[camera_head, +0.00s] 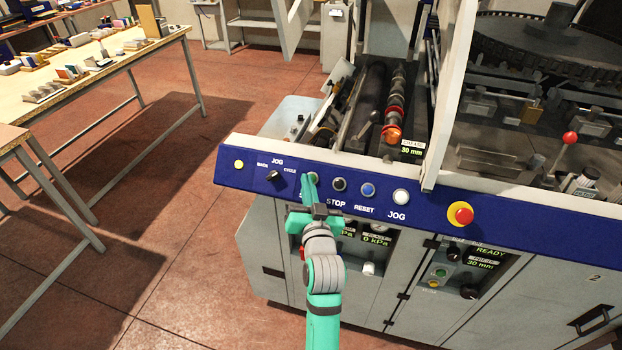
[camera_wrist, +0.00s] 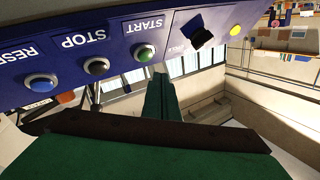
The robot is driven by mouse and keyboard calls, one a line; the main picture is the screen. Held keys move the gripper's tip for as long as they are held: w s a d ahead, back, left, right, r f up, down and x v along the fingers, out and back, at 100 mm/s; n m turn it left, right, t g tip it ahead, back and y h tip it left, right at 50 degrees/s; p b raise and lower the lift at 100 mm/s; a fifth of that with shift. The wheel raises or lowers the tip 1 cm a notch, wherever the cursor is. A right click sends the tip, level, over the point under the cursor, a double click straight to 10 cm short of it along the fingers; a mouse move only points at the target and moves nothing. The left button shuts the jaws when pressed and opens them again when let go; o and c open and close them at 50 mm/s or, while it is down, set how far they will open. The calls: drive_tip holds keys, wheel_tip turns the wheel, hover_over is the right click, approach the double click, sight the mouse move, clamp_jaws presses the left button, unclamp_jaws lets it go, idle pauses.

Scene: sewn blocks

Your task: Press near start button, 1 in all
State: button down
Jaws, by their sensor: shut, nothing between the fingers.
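The start button (camera_wrist: 145,53) is a green round button in a metal ring, under the upside-down START label in the wrist view. It sits on the blue control panel (camera_head: 240,170). In the head view my gripper covers most of it. My gripper (camera_head: 311,182) is shut and empty, its green fingers pointing up at the panel. In the wrist view the shut fingertips (camera_wrist: 160,82) show just beside and below the start button. I cannot tell whether they touch it.
The black stop button (camera_head: 339,185), blue reset button (camera_head: 368,190) and white jog button (camera_head: 401,197) lie to the right. A black selector knob (camera_head: 273,176) is to the left. A red emergency stop (camera_head: 464,216) is farther right. A table (camera_head: 100,70) stands at the left.

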drive_tip(key=shift+s+a+r, duration=0.2)
drive_tip(key=shift+s+r, duration=0.35)
drive_tip(key=shift+s, duration=0.05)
drive_tip(key=shift+s+a+r, duration=0.15)
drive_tip(key=shift+s+r, duration=0.35)
drive_tip(key=shift+s, duration=0.1)
drive_tip(key=s+f+g+h, duration=0.1)
drive_tip(key=s+f+h, duration=0.1)
drive_tip(key=s+f, duration=1.75)
drive_tip(key=s+n+g, duration=0.1)
drive_tip(key=s+n, duration=0.1)
drive_tip(key=s, duration=2.4)
drive_tip(key=c, duration=2.4)
unclamp_jaws()
drive_tip(key=shift+r, duration=0.1)
drive_tip(key=shift+c, duration=0.2)
